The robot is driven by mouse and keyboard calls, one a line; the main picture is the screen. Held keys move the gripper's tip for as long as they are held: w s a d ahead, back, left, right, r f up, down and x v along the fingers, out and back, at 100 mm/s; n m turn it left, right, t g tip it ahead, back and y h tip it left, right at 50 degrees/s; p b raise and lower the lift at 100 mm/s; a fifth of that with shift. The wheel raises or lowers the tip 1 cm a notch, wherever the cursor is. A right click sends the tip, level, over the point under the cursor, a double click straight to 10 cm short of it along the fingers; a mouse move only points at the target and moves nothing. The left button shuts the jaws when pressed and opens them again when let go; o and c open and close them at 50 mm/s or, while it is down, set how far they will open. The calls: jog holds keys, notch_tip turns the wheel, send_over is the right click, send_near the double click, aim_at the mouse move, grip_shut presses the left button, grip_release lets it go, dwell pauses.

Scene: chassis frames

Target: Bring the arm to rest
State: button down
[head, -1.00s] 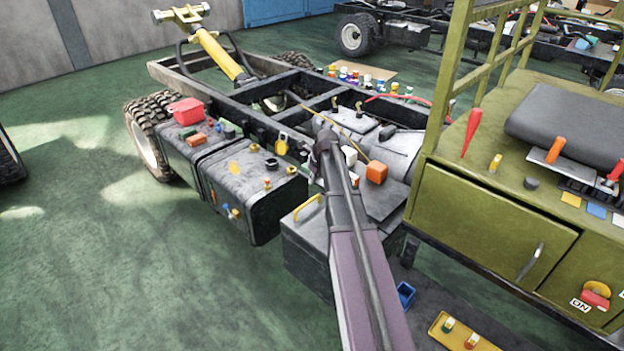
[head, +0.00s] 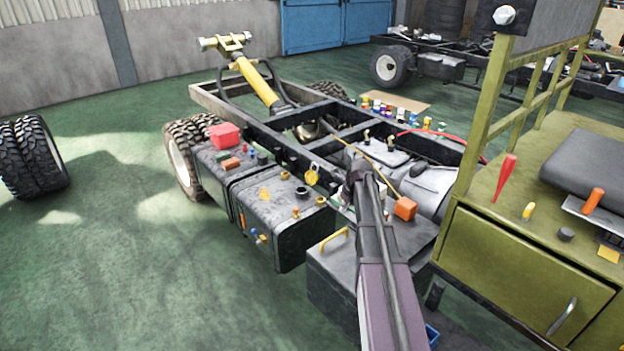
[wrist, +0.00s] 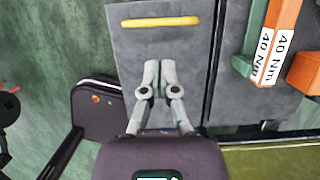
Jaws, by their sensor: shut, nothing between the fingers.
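My gripper (wrist: 158,75) shows in the wrist view with its two grey fingers side by side, shut and empty. It is over a dark grey box (wrist: 125,50) with a yellow handle (wrist: 160,22) beyond the fingertips. In the head view my arm reaches up from the bottom edge toward the chassis, and its far end hides the fingers. The grey box (head: 325,275) with its yellow handle (head: 334,239) lies just left of my arm there.
The truck chassis frame (head: 345,137) carries tanks, small coloured parts and an orange block (head: 405,208). An olive cabinet (head: 520,275) stands close on the right. Wheels (head: 33,158) stand at the far left. Green floor (head: 110,270) is clear at left.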

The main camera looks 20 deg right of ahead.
jog(key=s+a+n+g+h+p, duration=0.1)
jog(key=s+a+n+g, duration=0.2)
jog(key=s+a+n, duration=2.1)
jog(key=shift+r+n, duration=0.3)
jog(key=shift+n, duration=3.7)
jog(key=shift+w+a, duration=0.1)
